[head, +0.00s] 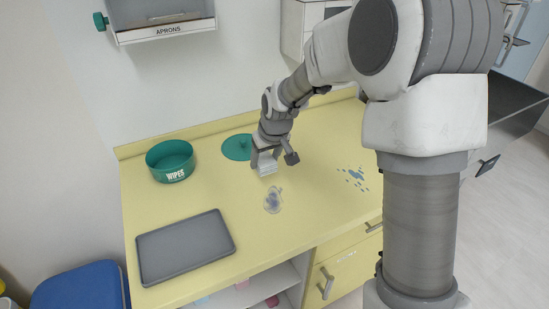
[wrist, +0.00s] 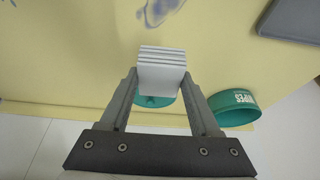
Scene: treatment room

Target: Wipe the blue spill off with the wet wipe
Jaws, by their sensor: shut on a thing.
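My gripper (head: 271,163) is shut on a white folded wet wipe (head: 267,169), just above the yellow counter. In the wrist view the wipe (wrist: 163,72) shows as a layered pad between the fingers of my gripper (wrist: 160,78). A blue smear with a pale, clear-looking edge (head: 273,200) lies on the counter just in front of the wipe. It also shows at the top of the wrist view (wrist: 157,12). A scatter of blue drops (head: 354,177) lies further right. I cannot tell whether the wipe touches the counter.
A green tub marked WIPES (head: 170,162) stands open at the back left. A round green lid (head: 237,147) lies flat behind my gripper. A grey tray (head: 186,246) lies at the front left. The yellow counter (head: 310,220) is clear between the spills and the front edge.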

